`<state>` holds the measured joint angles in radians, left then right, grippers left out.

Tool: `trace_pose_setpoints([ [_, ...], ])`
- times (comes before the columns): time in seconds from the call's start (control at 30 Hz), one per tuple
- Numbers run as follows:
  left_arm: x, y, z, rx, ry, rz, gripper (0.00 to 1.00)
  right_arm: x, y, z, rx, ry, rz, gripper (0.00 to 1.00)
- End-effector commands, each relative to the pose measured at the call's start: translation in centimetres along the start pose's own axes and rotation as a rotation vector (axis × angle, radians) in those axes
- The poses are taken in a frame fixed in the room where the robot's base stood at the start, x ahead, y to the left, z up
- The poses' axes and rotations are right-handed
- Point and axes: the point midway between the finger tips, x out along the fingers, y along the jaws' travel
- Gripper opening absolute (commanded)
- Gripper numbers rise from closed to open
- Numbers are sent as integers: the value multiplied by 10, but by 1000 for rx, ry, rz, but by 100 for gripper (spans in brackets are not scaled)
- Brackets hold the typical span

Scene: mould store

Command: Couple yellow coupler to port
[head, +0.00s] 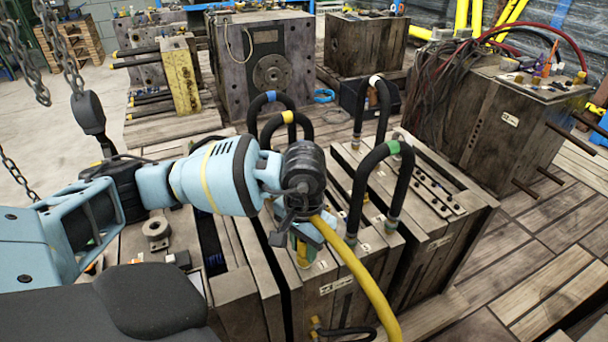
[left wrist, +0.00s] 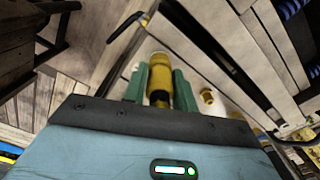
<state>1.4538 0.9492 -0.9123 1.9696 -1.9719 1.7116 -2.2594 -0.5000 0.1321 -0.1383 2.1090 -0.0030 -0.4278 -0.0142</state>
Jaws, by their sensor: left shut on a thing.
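My left gripper (head: 304,238) is over the top of the front mould (head: 340,286). In the left wrist view its two green fingers (left wrist: 160,90) are closed on the sides of the yellow coupler (left wrist: 159,74). The coupler also shows below the gripper in the head view (head: 303,256), close to the mould top. The yellow hose (head: 362,278) runs from the gripper down over the mould's front. A small brass fitting (left wrist: 207,97) is beside the coupler, apart from it. I cannot tell whether the coupler touches a port. My right gripper is out of view.
Black hose loops with green (head: 393,147), yellow (head: 288,117), blue (head: 270,96) and white (head: 375,80) bands stand up around the gripper. A chain with a black hook (head: 88,112) hangs at left. Wooden floor is free at right.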

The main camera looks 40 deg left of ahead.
Motion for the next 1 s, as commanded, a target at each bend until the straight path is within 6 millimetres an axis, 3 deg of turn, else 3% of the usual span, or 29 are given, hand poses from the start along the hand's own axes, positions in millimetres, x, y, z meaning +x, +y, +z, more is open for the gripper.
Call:
trace_pose_setpoints([
  [0.63, 2, 0, 0, 0, 1, 0, 0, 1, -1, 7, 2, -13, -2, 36],
  [0.67, 2, 0, 0, 0, 0, 0, 32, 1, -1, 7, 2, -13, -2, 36],
  [0.7, 2, 0, 0, 0, 0, 0, 37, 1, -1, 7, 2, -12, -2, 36],
  [0.83, 2, 0, 0, 0, 0, 0, 53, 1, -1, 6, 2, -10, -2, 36],
  [1.0, 2, 0, 0, 0, 0, 0, 53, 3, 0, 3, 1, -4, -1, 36],
])
